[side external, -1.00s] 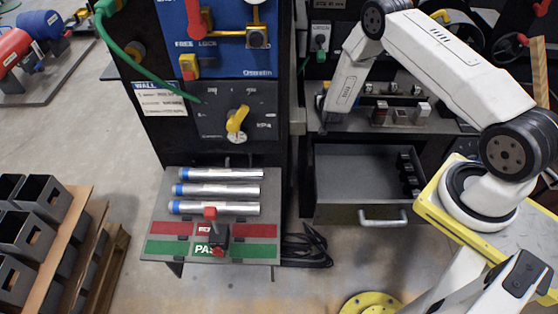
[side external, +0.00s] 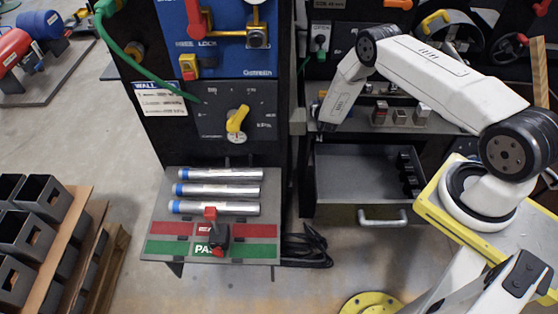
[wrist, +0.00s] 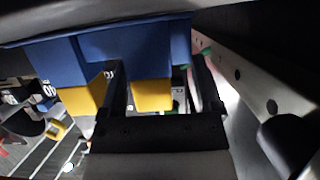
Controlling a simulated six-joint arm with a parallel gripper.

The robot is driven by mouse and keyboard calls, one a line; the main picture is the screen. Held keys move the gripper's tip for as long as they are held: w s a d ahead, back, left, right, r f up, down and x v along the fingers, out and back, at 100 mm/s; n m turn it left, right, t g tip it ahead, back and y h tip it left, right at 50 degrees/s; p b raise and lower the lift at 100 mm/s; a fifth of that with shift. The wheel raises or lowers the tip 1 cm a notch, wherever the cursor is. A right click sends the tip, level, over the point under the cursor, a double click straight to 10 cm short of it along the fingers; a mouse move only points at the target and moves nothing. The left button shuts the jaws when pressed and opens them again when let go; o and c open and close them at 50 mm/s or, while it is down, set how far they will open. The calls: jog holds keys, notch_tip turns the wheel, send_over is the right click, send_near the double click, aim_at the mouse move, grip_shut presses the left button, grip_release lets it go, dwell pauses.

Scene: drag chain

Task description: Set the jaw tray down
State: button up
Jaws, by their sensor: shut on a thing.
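In the wrist view my gripper (wrist: 118,104) has blue fingers with yellow tips. The tips stand on either side of an upright black wall, and the gripper is shut on it. This wall appears to belong to the jaw tray (wrist: 160,130), a black frame with a crossbar facing the camera. A pale grey surface lies below the crossbar; I cannot tell whether it is part of the tray. Whether the tray touches anything beneath it is unclear. In the side view my gripper and the tray are hidden behind my arm and the cabinet.
A grey shelf (side external: 352,123) with several small blocks (side external: 400,116) lies at the arm's end, above an open drawer (side external: 355,180). A black cabinet side (side external: 283,130) stands to the left. In the wrist view a perforated metal strip (wrist: 255,85) runs close on the right.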

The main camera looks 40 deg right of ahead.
jog(key=shift+w+d+r, duration=0.1)
jog(key=shift+w+r, duration=0.05)
jog(key=shift+r, duration=1.35)
jog(key=s+a+r, duration=0.5)
jog(key=s+r, duration=0.4)
jog(key=s, duration=0.3)
jog(key=shift+s+r, duration=0.35)
jog(key=shift+s+d+t, duration=0.1)
jog(key=shift+d+t, duration=0.05)
jog(key=shift+t, duration=0.15)
jog(key=shift+s+a+r+n+t+y, duration=0.15)
jog(key=shift+s+n+t+y, duration=0.35)
jog(key=shift+n+y, duration=0.25)
jog(key=shift+s+a+r+n+t+y, duration=0.15)
jog(key=shift+s+n+t+y, duration=0.25)
jog(key=shift+n+y, duration=0.35)
jog(key=shift+s+a+n+t+y, duration=0.15)
jog(key=shift+s+n+t+y, duration=0.25)
jog(key=shift+s+n+y, duration=0.25)
